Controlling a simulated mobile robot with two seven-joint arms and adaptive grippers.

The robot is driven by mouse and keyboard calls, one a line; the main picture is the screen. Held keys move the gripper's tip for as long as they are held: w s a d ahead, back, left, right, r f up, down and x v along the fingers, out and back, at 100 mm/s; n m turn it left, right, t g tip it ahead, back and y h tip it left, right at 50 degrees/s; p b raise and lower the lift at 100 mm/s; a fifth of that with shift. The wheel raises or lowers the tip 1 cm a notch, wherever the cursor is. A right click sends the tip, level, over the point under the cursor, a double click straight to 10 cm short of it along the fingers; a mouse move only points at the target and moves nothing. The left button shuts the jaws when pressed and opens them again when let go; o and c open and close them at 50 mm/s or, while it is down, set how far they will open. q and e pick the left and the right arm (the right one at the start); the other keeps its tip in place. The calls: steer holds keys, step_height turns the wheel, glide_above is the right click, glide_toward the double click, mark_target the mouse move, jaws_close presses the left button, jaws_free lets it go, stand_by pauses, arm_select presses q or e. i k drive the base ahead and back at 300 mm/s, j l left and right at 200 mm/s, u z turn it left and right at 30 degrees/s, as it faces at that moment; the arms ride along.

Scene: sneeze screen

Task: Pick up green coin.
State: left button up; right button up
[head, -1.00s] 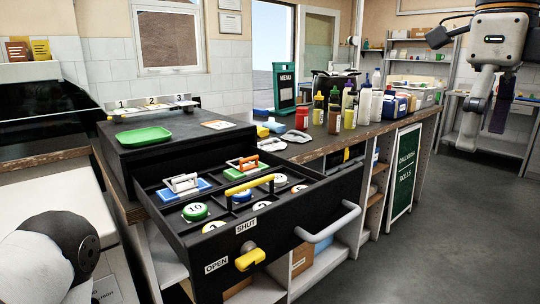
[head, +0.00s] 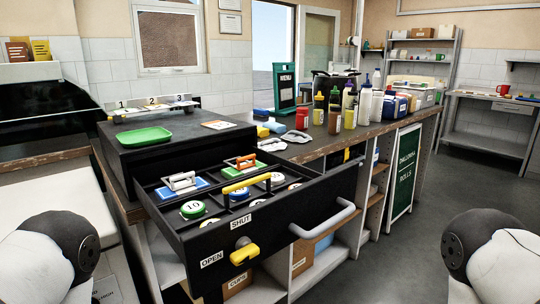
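The green coin (head: 193,209), a round green disc with a white centre marked 10, lies in a front left compartment of the open black drawer (head: 290,222). Its top is uncovered. Neither gripper is in view. Only a rounded white and black part of my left arm shows at the lower left, and a similar part of my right arm at the lower right. Both are well apart from the coin.
A yellow bar (head: 246,184) spans compartments right of the coin. Several white discs and handled blocks share the drawer. A grey handle (head: 322,219) and yellow latch (head: 244,254) project from its front. A green tray (head: 144,136) sits above. Bottles crowd the counter.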

mark_target(194, 209)
steer(key=l+u, duration=0.3)
steer(key=l, duration=0.25)
steer(key=l+u, duration=0.35)
steer(key=l, duration=0.15)
steer(key=l+u, duration=0.35)
steer(key=l, duration=0.35)
steer(key=l+u, duration=0.4)
steer(key=l, duration=0.3)
steer(key=i+l+u, duration=0.1)
steer(key=l+u, duration=0.3)
steer(key=l, duration=0.25)
steer(key=l+u, duration=0.4)
steer(key=l, duration=0.3)
steer(key=i+l+u, duration=0.65)
steer(key=l, duration=0.3)
